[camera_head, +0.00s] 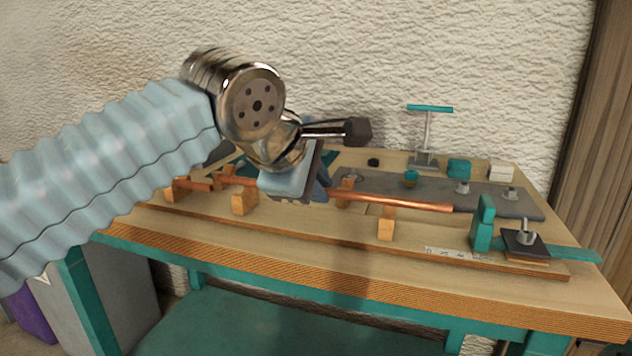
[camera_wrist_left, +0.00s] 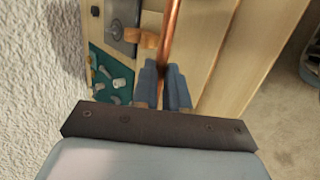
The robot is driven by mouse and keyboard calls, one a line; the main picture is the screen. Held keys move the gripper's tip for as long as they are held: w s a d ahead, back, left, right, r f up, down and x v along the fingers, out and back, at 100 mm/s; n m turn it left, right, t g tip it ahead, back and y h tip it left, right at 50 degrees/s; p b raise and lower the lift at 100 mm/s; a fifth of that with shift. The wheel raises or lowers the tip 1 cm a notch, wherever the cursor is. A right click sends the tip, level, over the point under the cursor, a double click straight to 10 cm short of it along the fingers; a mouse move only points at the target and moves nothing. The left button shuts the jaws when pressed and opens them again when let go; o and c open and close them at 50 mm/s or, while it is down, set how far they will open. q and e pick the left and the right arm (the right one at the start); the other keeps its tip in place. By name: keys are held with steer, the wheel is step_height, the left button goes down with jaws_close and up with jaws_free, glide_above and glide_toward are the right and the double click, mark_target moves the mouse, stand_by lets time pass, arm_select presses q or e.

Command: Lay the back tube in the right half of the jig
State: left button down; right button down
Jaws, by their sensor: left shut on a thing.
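The long copper tube (camera_head: 408,203) runs left to right above the jig (camera_head: 330,240), a wooden board with upright wooden blocks. My left gripper (camera_head: 320,182) is over the middle of the board. In the left wrist view its blue fingers are shut around the copper tube (camera_wrist_left: 170,45). The tube's right end passes over a wooden block (camera_head: 386,224) and stops short of the teal stop (camera_head: 483,222); I cannot tell whether it touches the block. Copper also shows left of the gripper, between wooden blocks (camera_head: 244,201). My gripper hides the middle. My right gripper is not in view.
A dark clamp plate (camera_head: 526,243) stands at the board's right end. Behind lie a grey plate (camera_head: 520,207) with metal fittings, a teal-handled stand (camera_head: 428,135), a teal block (camera_head: 459,168) and a white block (camera_head: 501,169). The bench's front strip (camera_head: 400,268) is clear.

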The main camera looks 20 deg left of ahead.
arm_select(q)
steer(key=shift+f+b, duration=0.6)
steer(key=shift+f, duration=0.3)
stand_by(0.5)
stand_by(0.4)
steer(key=c, duration=1.1)
jaws_free()
steer(key=shift+o, duration=0.2)
steer(key=shift+r, duration=0.25)
step_height(320, 180, up, 6)
steer(key=p, duration=0.6)
steer(key=shift+r, duration=0.25)
